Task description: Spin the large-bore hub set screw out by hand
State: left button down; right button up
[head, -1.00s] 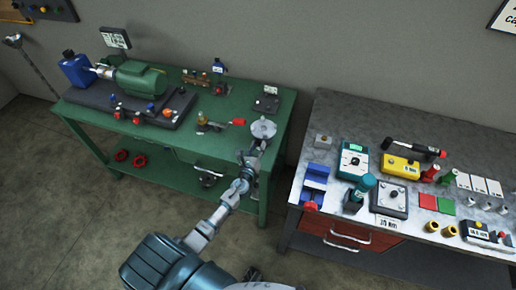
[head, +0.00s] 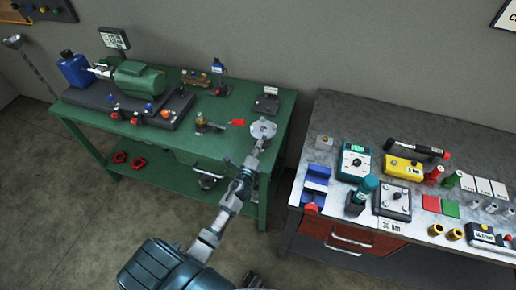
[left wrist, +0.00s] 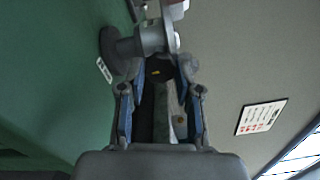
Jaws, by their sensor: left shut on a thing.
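The large-bore hub is a round light-grey disc (head: 263,129) near the right front of the green bench. It shows grey and flanged on a stem in the left wrist view (left wrist: 150,38). My left gripper (head: 260,146) is at the hub's near side. In the left wrist view its two fingers (left wrist: 167,74) are close together below the hub, shut on a small dark piece with a yellow-orange mark, apparently the set screw (left wrist: 157,71). The fingers hide most of it, so its thread and depth cannot be told. My right gripper cannot be made out.
A brass fitting (head: 204,123) and a red piece (head: 237,122) lie left of the hub. A green motor unit (head: 140,80) stands at the bench's left. A grey bench (head: 345,115) with a blue holder (head: 317,180) and gauges stands to the right, across a gap.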

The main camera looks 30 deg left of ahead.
pick_arm(q)
jog(key=n, duration=0.2)
jog(key=shift+a+n, duration=0.1)
jog(key=shift+n, duration=1.1)
jog(key=shift+n+p, duration=0.35)
jog(key=shift+n, duration=0.75)
pick_arm(e)
jog(key=shift+s+d+f, duration=0.25)
jog(key=shift+s+f, duration=0.1)
jog(key=shift+s, duration=0.35)
pick_arm(q)
jog(key=shift+n, duration=0.3)
pick_arm(e)
jog(key=shift+s+f, duration=0.15)
jog(key=shift+s, duration=0.1)
jog(key=shift+a, duration=0.1)
pick_arm(q)
jog(key=c, duration=0.9)
grip_release()
jog(key=shift+c, duration=0.2)
jog(key=shift+o, duration=0.8)
jog(key=shift+f, duration=0.1)
pick_arm(e)
jog(key=shift+w+a, duration=0.15)
jog(key=shift+w, duration=0.15)
